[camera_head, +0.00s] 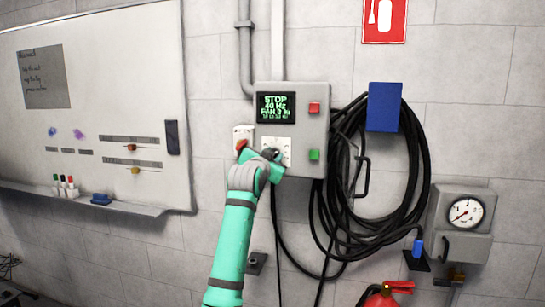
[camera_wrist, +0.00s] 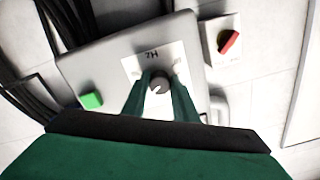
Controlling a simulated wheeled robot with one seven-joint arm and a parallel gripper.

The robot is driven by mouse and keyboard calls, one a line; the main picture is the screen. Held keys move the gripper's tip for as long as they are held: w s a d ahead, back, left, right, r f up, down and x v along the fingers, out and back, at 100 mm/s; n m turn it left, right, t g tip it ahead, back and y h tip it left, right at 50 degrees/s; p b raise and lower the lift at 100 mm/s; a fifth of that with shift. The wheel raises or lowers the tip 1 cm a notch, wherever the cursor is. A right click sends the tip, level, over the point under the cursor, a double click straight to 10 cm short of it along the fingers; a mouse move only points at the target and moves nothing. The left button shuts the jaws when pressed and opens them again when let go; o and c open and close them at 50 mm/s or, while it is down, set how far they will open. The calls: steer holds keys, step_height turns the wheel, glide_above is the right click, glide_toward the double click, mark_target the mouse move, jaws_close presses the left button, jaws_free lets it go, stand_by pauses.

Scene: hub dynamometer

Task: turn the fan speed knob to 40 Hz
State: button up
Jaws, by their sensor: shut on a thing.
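The fan speed knob (camera_wrist: 160,84) is a small dark round knob on a white scale plate, seen in the wrist view. My gripper (camera_wrist: 160,92) has its two green fingers on either side of the knob, shut on it. In the head view my gripper (camera_head: 270,155) is at the front of the grey control box (camera_head: 317,130) and covers most of the knob. The box's display (camera_head: 276,107) shows green text that reads "STOP", "40 Hz" and a fan line too small to read surely.
A red button (camera_head: 314,108) and a green button (camera_head: 314,154) are on the box's right side. A red switch (camera_wrist: 229,42) sits beside the box. A whiteboard (camera_head: 100,110) is at the left.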

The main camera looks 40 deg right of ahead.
steer(key=shift+f, duration=0.15)
steer(key=o, duration=1.1)
steer(key=shift+c, duration=0.2)
steer(key=v, duration=1.1)
steer(key=shift+w, duration=0.1)
